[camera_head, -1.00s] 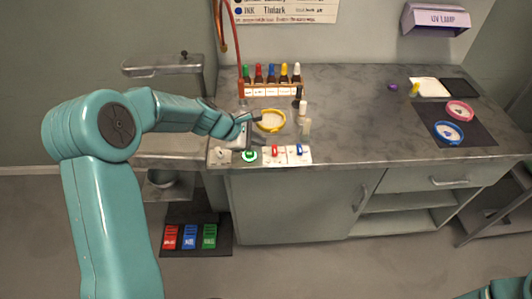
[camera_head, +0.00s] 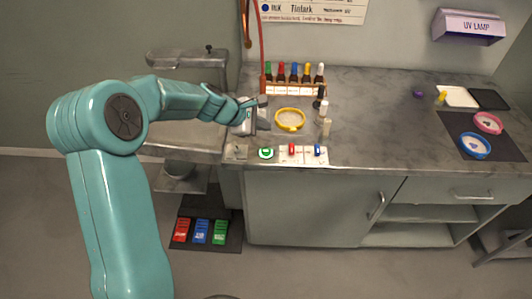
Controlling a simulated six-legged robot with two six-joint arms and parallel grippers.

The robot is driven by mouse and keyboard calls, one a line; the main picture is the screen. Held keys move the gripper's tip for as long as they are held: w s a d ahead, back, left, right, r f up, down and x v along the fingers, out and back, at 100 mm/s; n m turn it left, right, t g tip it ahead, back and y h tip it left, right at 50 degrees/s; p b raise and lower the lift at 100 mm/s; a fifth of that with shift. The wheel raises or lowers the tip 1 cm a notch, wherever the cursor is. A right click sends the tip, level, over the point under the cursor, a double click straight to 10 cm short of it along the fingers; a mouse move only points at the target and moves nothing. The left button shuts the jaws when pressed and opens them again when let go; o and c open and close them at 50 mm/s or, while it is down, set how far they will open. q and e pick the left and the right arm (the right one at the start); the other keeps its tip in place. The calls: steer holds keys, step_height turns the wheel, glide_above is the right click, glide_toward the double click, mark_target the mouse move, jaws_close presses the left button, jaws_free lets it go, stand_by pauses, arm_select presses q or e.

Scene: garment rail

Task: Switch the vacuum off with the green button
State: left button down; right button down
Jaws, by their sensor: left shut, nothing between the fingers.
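The green button (camera_head: 266,153) is round with a pale ring and sits near the front edge of the counter, left of a red switch (camera_head: 292,149) and a blue switch (camera_head: 318,151). My left gripper (camera_head: 258,102) is shut and empty, above and behind the green button and apart from it. A small grey-white device (camera_head: 244,128) stands just below the gripper; I cannot tell whether it is the vacuum. Whether the vacuum is running cannot be seen. My right gripper is out of view.
A yellow-rimmed round dish (camera_head: 290,119) and small bottles (camera_head: 323,109) stand right of the gripper. A rack of colored bottles (camera_head: 294,82) stands behind. A red tube (camera_head: 262,45) hangs at the back. The middle of the counter (camera_head: 385,125) is clear.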

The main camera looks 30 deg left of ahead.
mark_target(264, 153)
arm_select(q)
step_height(264, 153, down, 7)
steer(key=b, duration=0.6)
steer(key=shift+w+f, duration=0.1)
steer(key=shift+f, duration=0.05)
steer(key=shift+d, duration=0.1)
stand_by(1.4)
steer(key=shift+f+b, duration=0.3)
steer(key=shift+f, duration=0.1)
steer(key=shift+f+b, duration=0.45)
stand_by(0.5)
steer(key=shift+r, duration=0.15)
steer(key=shift+r+p, duration=0.75)
steer(key=shift+p, duration=0.1)
step_height(264, 153, up, 5)
steer(key=p, duration=0.4)
steer(key=shift+r+p, duration=0.1)
steer(key=shift+p, duration=0.25)
